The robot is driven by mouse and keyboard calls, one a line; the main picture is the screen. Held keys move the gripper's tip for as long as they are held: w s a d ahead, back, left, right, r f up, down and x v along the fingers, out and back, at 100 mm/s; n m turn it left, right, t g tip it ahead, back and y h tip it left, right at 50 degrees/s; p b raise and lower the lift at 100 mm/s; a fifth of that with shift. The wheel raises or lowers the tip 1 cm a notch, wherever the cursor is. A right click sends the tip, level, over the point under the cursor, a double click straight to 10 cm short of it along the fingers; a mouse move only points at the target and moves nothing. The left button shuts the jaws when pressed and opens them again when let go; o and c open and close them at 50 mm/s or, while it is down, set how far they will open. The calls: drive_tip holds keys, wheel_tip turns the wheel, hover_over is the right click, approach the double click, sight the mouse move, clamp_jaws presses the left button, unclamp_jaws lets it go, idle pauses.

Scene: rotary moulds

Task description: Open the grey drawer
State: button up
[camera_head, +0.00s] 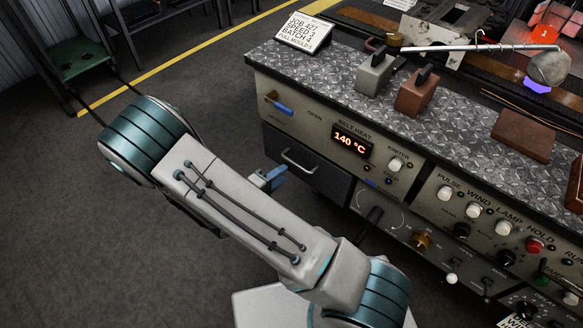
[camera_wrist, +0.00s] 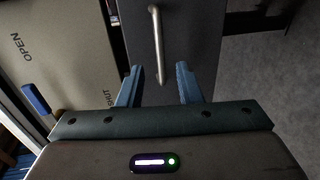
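The grey drawer (camera_head: 318,172) is a dark grey front at the left end of the console, below the panel marked OPEN. It looks shut. Its pale bar handle (camera_head: 298,161) is on the front, and the handle also shows in the wrist view (camera_wrist: 156,45). My gripper (camera_head: 272,179) is just in front of the drawer, below and left of the handle, partly hidden by my arm. In the wrist view my gripper (camera_wrist: 158,84) has its two blue fingers apart, with the near end of the handle between or just beyond the tips. I cannot tell whether they touch it.
A blue-handled lever (camera_head: 278,105) sits above the drawer on the console panel. The belt heat display (camera_head: 351,144) and several knobs are to the right. A metal worktop (camera_head: 400,110) holds blocks. The floor (camera_head: 120,240) to the left is free.

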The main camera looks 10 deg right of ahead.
drive_tip(key=x, duration=0.5)
drive_tip(key=shift+w+d+f, duration=0.1)
drive_tip(key=shift+w+d, duration=0.1)
drive_tip(key=shift+d, duration=0.1)
clamp_jaws()
